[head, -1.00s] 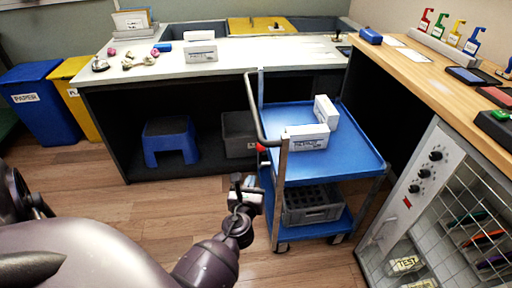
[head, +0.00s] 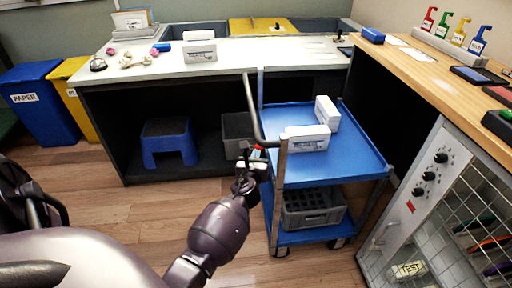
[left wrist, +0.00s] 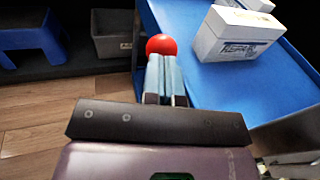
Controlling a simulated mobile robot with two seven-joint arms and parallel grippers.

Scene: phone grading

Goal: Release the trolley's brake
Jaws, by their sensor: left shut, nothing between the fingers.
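The blue trolley (head: 352,158) stands with its grey push handle (head: 251,108) at its left side. Its red brake knob (left wrist: 161,44) shows as a round ball in the left wrist view, right at the tips of my fingers. My left gripper (left wrist: 164,74) is shut and empty, its fingers pointing at the knob. I cannot tell whether they touch it. In the head view my left gripper (head: 254,160) is beside the trolley's near-left post and largely covers the knob. My right gripper is not in view.
White boxes (head: 306,139) lie on the trolley's top, and a grey crate (head: 312,217) is on its lower shelf. A wooden counter (head: 420,77) and a grille-fronted cabinet are right. Floor to the left is clear.

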